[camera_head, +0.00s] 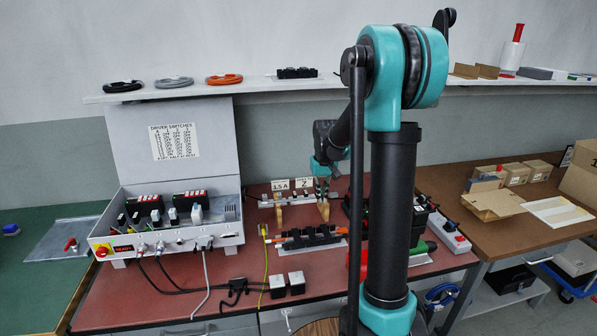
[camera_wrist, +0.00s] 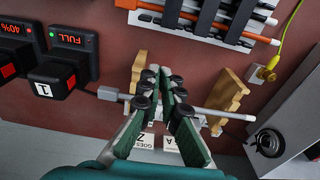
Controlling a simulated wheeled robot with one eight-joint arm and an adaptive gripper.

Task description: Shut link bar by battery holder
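My gripper (camera_wrist: 162,72) points down over a wooden stand. In the wrist view its two green-and-black fingers converge, with their tips close together; whether anything is between them is unclear. A pale rod (camera_wrist: 228,113), possibly the link bar, runs across the stand's wooden uprights (camera_wrist: 230,92), passing behind or between my fingers, which hide its middle. I cannot tell whether it is shut. Label cards (camera_wrist: 143,142) lie beyond the fingers. In the head view my gripper (camera_head: 326,168) is just above the stand with the upright labels (camera_head: 280,185). I cannot surely identify the battery holder.
Black units with lit displays, one reading FULL (camera_wrist: 70,38), stand left in the wrist view. A grey switch box (camera_head: 175,235) stands left on the red bench (camera_head: 120,300).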

